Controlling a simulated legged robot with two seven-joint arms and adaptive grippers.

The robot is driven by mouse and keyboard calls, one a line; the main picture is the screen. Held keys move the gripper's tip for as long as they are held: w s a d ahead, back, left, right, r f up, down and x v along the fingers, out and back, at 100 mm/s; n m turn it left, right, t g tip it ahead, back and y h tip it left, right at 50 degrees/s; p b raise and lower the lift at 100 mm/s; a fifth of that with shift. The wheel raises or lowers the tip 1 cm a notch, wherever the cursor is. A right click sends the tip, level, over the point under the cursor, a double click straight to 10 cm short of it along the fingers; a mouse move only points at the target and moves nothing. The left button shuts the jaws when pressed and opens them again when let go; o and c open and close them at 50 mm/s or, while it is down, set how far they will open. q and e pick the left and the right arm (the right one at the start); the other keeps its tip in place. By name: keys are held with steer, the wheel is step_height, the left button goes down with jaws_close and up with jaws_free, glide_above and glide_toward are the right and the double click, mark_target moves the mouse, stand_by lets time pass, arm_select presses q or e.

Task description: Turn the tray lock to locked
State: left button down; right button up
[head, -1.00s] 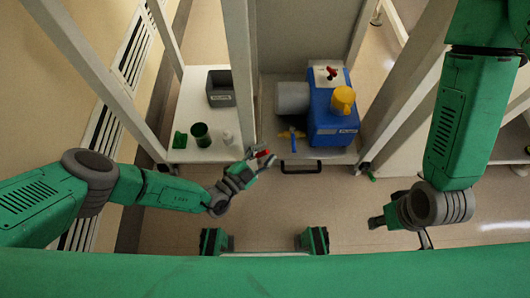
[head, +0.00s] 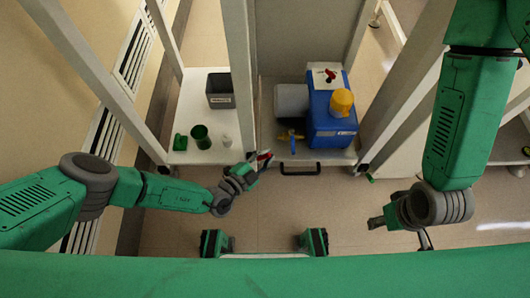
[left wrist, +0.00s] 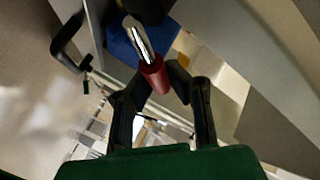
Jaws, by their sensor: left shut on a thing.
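A red sleeve with a bright metal shaft (left wrist: 155,74) is between the fingers of my left gripper (left wrist: 153,88) in the left wrist view. I take it for the tray lock's handle; which way it is set is not clear. In the head view my left gripper (head: 258,163) is shut on this red handle (head: 265,155) at the front left corner of the tray (head: 325,157). The tray has a black pull handle (head: 301,170) in front.
On the tray stands a blue unit (head: 332,122) with a yellow cap (head: 341,101), a grey cylinder (head: 291,100) and a yellow-and-blue tap (head: 290,136). White posts flank the tray.

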arm_select(q)
steer(key=shift+s+d+f+m+g+y+p, duration=0.1)
steer(key=shift+d+f+m+g+y+p, duration=0.15)
steer(key=shift+f+m+y+p, duration=0.4)
steer(key=shift+d+f+m+g+y+p, duration=0.2)
steer(key=shift+f+m+g+y+p, duration=0.2)
steer(key=shift+p, duration=0.45)
steer(key=shift+s+d+f+m+g+y+p, duration=0.1)
steer(key=shift+d+f+m+g+y+p, duration=0.15)
steer(key=shift+f+m+y+p, duration=0.4)
steer(key=shift+r, duration=0.15)
steer(key=c, duration=1.5)
jaws_free()
steer(key=shift+w, duration=0.1)
steer(key=shift+a, duration=0.1)
steer(key=v, duration=1.2)
